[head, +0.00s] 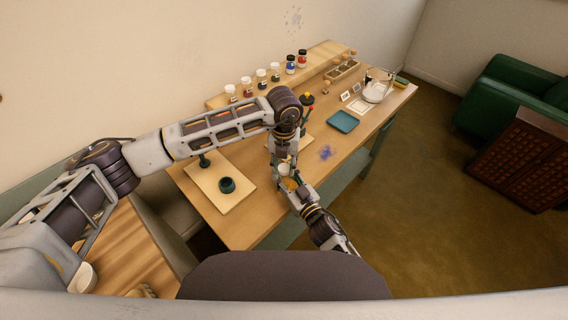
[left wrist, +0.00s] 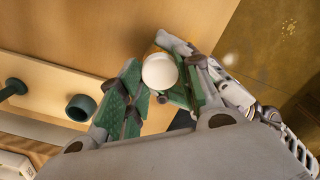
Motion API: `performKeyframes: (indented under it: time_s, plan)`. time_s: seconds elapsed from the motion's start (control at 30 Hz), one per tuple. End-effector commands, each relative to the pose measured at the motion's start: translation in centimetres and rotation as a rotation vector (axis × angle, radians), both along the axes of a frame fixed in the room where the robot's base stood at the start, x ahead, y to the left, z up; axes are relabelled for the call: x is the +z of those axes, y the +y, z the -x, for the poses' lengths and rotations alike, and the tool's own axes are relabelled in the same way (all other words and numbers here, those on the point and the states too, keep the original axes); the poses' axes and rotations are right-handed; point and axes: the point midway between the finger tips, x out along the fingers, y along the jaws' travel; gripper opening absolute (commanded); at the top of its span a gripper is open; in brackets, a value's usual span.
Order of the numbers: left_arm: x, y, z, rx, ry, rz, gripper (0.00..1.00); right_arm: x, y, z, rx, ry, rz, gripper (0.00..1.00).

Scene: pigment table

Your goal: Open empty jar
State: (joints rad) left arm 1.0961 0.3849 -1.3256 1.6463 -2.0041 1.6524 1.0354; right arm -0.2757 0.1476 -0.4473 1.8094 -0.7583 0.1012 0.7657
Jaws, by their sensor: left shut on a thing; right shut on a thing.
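A small jar with a round white lid (head: 284,169) is held above the table's near edge, between my two grippers. My right gripper (head: 289,184) comes from the lower right and is shut on the jar's body, mostly hidden by the fingers. I cannot tell whether the lid is loose.
Several white-lidded jars (head: 247,83) and two darker ones stand on the rear shelf. A teal tray (head: 343,122) and blue pigment spot (head: 326,153) lie to the right. My left arm crosses the table.

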Motion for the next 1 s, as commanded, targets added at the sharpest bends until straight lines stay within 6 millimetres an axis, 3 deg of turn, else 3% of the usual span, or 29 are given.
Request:
performKeyframes:
  time_s: [1.0]
  plan:
    - [0.10,-0.03,-0.08,0.853,-0.001,0.002,0.06,-0.04,0.04,0.05,0.001,0.000,0.000,0.00]
